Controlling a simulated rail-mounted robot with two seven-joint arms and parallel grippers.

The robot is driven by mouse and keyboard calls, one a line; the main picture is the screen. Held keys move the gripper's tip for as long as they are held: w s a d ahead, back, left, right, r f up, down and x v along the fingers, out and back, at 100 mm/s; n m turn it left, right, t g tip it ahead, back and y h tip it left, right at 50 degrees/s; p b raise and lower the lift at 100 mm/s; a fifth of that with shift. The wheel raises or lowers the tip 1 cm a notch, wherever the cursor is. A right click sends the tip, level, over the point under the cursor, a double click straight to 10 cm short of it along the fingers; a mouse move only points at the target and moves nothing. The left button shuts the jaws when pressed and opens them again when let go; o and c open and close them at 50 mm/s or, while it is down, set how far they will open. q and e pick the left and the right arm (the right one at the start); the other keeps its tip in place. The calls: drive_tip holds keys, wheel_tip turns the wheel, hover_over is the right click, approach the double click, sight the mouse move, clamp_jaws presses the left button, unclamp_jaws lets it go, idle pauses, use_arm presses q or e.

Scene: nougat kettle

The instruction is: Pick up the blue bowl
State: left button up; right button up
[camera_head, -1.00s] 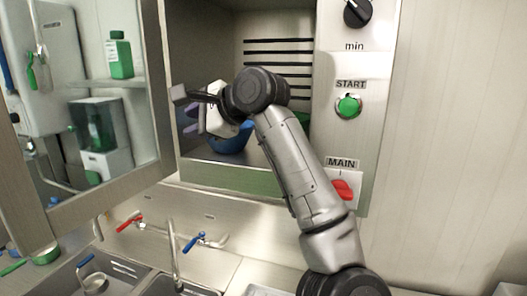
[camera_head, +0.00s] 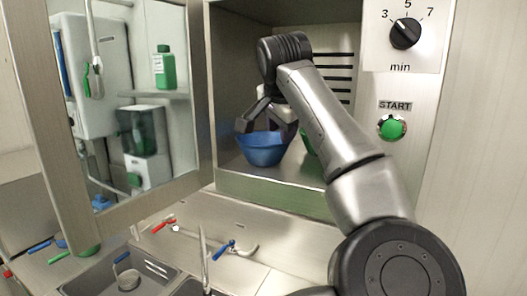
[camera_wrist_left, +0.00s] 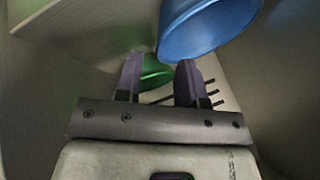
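The blue bowl (camera_head: 263,152) sits upright inside the open metal compartment, near its front edge. In the wrist view the blue bowl (camera_wrist_left: 208,30) fills the top right, close to one fingertip. My left gripper (camera_head: 268,122) is inside the compartment at the bowl's rim in the head view, partly hidden by my own arm. In the wrist view my left gripper (camera_wrist_left: 158,72) has its two fingers apart, with no part of the blue bowl clearly held. Whether a finger touches the bowl I cannot tell. My right gripper is not in view.
A green bowl (camera_wrist_left: 155,70) lies beyond the fingers; it is mostly hidden by my arm in the head view. The open door (camera_head: 200,95) stands left of the compartment. A control panel with a green start button (camera_head: 392,128) is on the right. A sink with taps (camera_head: 204,262) lies below.

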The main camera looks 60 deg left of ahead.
sight(280, 146)
use_arm(q)
drive_tip(key=shift+p+x, duration=0.45)
drive_tip(key=shift+x, duration=3)
drive_tip(key=shift+a+r, duration=0.1)
drive_tip(key=shift+a, duration=0.1)
drive_tip(key=shift+c, duration=0.4)
clamp_jaws()
